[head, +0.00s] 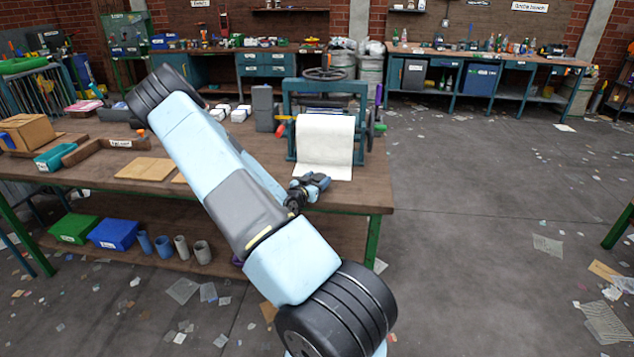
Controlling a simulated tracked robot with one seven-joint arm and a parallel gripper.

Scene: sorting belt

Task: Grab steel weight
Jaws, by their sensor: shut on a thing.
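My gripper (310,188) shows small and dark at the front right edge of the wooden workbench, partly behind my own arm. It is just below the white sheet of the press. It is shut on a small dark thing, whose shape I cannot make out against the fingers. I cannot tell from this view whether that is the steel weight. No other thing in view is clearly a steel weight.
The workbench (375,185) carries a blue-framed press (361,125) with a white sheet (325,140), a grey block (263,107), white blocks (239,115) and a cardboard box (27,132). Green (74,228) and blue (115,233) bins stand below. The floor to the right is open, with scattered scraps.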

